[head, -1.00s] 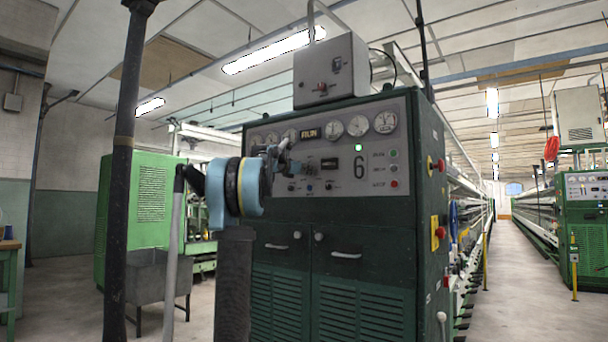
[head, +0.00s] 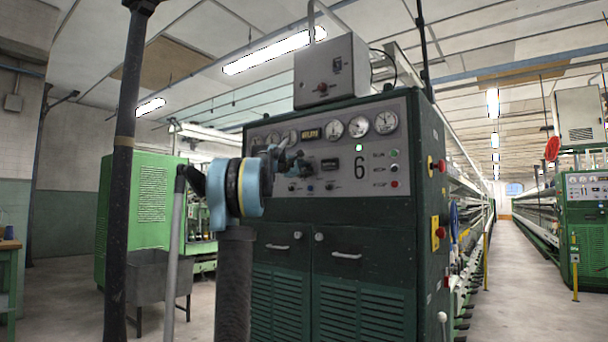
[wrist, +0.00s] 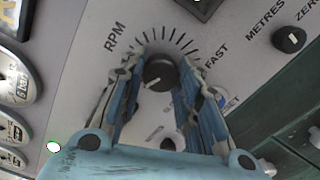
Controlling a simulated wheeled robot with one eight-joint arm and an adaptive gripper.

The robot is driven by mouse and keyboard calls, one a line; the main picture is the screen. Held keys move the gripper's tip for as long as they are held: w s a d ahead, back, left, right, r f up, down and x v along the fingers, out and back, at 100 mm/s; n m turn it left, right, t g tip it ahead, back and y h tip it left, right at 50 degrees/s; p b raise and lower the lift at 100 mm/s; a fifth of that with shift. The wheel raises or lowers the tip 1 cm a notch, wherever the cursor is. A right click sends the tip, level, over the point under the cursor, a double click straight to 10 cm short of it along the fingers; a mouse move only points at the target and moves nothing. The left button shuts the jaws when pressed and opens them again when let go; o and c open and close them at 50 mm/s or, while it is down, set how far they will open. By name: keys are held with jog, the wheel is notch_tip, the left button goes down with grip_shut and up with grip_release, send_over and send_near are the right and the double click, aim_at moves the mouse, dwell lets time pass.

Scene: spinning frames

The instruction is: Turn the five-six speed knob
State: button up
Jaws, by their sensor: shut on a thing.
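The speed knob (wrist: 158,76) is a round black knob on the grey panel, below a fan of black tick marks between the words RPM and FAST. A pale mark on its face points to the lower left in the wrist view. My gripper (wrist: 156,68) has one blue finger on each side of the knob and is shut on it. In the head view my gripper (head: 291,162) is at the left part of the control panel (head: 388,150) of green machine 6, and the knob is hidden there behind the gripper and arm.
Another black knob (wrist: 289,39), near METRES and ZERO, sits to the right in the wrist view. Gauges (wrist: 18,80) line the left edge. In the head view a grey box (head: 331,70) stands on the machine, and a dark post (head: 122,180) rises at the left.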

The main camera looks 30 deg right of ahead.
jog(key=m, duration=0.6)
jog(key=shift+m, duration=0.3)
jog(key=m, duration=1.2)
jog(key=shift+m, duration=0.3)
jog(key=m, duration=0.5)
jog(key=shift+r, duration=0.1)
jog(key=shift+m, duration=0.3)
jog(key=o, duration=1.1)
jog(key=shift+w, duration=0.1)
jog(key=shift+c, duration=0.2)
